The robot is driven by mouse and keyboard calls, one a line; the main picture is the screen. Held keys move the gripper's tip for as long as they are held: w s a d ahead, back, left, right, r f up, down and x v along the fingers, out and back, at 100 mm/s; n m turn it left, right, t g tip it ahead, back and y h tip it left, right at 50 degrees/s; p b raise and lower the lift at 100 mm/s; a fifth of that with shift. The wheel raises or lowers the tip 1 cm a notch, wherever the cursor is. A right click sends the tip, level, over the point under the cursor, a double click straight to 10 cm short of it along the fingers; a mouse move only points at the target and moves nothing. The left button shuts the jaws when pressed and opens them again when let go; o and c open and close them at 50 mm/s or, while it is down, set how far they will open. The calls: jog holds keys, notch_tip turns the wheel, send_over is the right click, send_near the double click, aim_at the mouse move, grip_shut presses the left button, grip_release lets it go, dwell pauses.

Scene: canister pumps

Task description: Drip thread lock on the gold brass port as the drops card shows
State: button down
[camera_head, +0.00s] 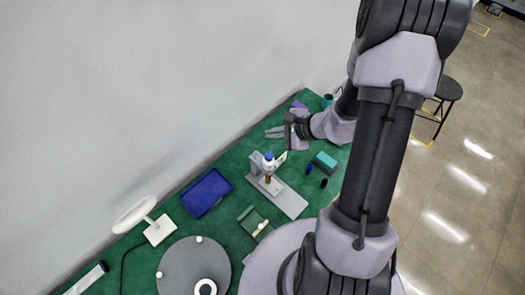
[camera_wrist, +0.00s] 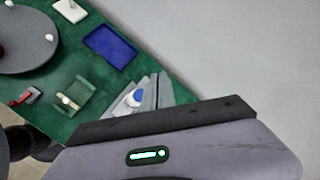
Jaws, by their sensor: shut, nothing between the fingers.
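A grey stand (camera_head: 290,201) on the green bench holds an upright part with a blue top (camera_head: 268,156). A small gold-brown piece, likely the brass port (camera_head: 268,179), shows below the blue top. A small pale plate stands beside it, and I cannot tell if it is the drops card. In the wrist view the blue and white top (camera_wrist: 135,98) shows beside the grey stand (camera_wrist: 152,92). My gripper (camera_head: 270,133) is shut and empty, above the far part of the bench, apart from the stand. A small dark blue bottle (camera_head: 309,168) stands right of the stand; its label is unreadable.
A blue tray (camera_head: 222,187), a green holder (camera_head: 247,213) with a pale item, a grey round turntable (camera_head: 180,270) and a white lamp (camera_head: 133,214) lie left of or nearer than the stand. A teal block (camera_head: 325,160) and a black piece (camera_head: 323,183) are right. A wall runs behind.

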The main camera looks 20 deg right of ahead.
aim_at(272, 157)
jog(key=shift+f, duration=0.1)
notch_tip(272, 157, down, 8)
jog(key=b, duration=0.5)
jog(key=shift+f+b, duration=0.15)
jog(key=shift+b, duration=0.25)
jog(key=shift+f, duration=0.15)
jog(key=shift+f+b, duration=0.1)
jog(key=shift+b, duration=0.3)
dwell(1.1)
jog(key=shift+f+b, duration=0.35)
jog(key=shift+b, duration=0.3)
jog(key=shift+f+b, duration=0.6)
jog(key=shift+b, duration=0.2)
dwell(0.5)
jog(key=shift+r, duration=0.1)
jog(key=shift+r+p, duration=0.6)
jog(key=shift+r, duration=0.35)
